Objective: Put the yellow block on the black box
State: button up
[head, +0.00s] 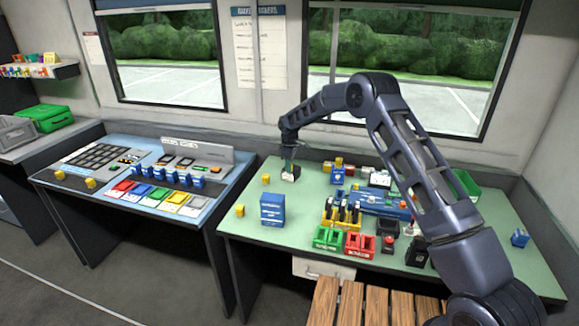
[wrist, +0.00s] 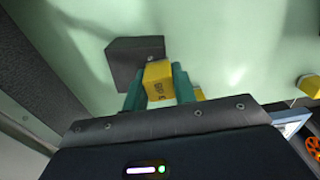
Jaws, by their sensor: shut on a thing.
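In the wrist view my gripper (wrist: 158,88) is shut on a yellow block (wrist: 157,78), which sits between its two teal fingertips. The black box (wrist: 128,60) lies just beyond it on the green table, and the block overlaps the box's lower right part in this view. I cannot tell whether block and box touch. In the head view my gripper (head: 290,158) points down right above the black box (head: 290,174), near the table's back left. The held block is too small to make out there.
Other yellow blocks stand on the green table (head: 300,228) at the left, one near (head: 265,179) and one farther forward (head: 240,210). A blue box (head: 272,209) stands in front. Bare table surrounds the black box's left.

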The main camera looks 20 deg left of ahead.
jog(key=shift+f, duration=0.1)
jog(key=o, duration=1)
notch_tip(320, 180, up, 12)
jog(key=shift+r, duration=0.2)
